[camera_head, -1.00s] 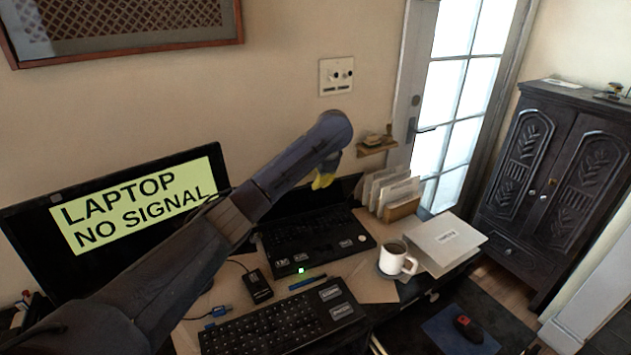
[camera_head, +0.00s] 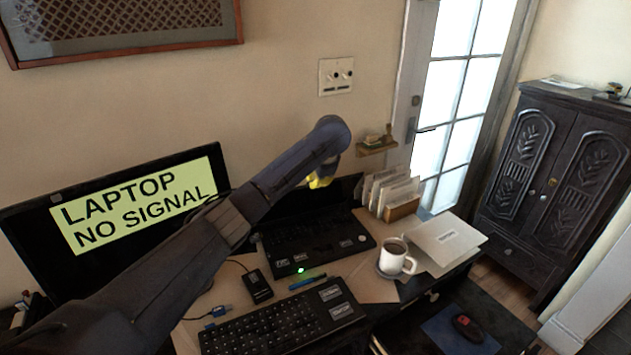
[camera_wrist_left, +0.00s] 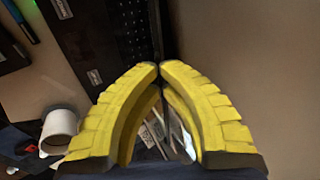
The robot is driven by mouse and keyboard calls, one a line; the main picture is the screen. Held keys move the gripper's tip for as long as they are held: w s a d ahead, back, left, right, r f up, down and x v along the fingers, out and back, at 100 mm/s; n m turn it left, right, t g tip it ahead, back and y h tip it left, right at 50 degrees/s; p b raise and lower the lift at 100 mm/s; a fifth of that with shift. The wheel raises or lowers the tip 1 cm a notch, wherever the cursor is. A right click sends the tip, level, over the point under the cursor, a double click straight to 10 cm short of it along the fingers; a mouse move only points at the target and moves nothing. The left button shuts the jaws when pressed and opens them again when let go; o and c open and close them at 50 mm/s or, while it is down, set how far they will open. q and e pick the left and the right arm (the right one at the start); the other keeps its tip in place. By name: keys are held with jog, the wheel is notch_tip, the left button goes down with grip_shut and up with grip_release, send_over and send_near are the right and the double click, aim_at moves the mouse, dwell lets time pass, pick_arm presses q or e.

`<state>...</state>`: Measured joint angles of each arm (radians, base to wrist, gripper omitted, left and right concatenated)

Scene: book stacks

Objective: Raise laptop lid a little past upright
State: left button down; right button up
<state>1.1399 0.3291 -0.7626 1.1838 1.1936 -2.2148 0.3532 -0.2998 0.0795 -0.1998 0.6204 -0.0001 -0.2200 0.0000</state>
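The black laptop (camera_head: 318,240) is open on the desk, with its keyboard facing up. Its dark lid (camera_head: 344,190) rises behind the keyboard; my arm hides much of it, and I cannot tell its exact angle. My left gripper (camera_head: 319,182) is in front of the lid near its upper part. In the left wrist view its yellow fingers (camera_wrist_left: 159,68) are drawn together at the tips with nothing seen between them. The laptop keyboard (camera_wrist_left: 135,18) is just beyond them, beside a dark narrow strip that seems to be the lid seen edge-on. Contact is unclear. My right gripper does not show.
A white mug (camera_head: 393,255) of dark drink stands right of the laptop and also shows in the left wrist view (camera_wrist_left: 60,128). A letter rack (camera_head: 402,209) stands behind it. A monitor (camera_head: 120,205), a keyboard (camera_head: 280,325) and a small black box (camera_head: 256,286) are nearby.

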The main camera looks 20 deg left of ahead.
pick_arm(q)
jog(key=shift+a, duration=0.1)
dwell(0.3)
jog(key=w+a+r, duration=0.3)
jog(key=w+a, duration=0.5)
jog(key=w, duration=0.1)
dwell(0.4)
jog(key=shift+w+f, duration=0.1)
jog(key=c, duration=1.8)
grip_release()
jog(key=shift+w, duration=0.1)
jog(key=shift+o, duration=0.9)
jog(key=shift+a, duration=0.1)
jog(key=v, duration=1.2)
jog(key=shift+o, duration=0.4)
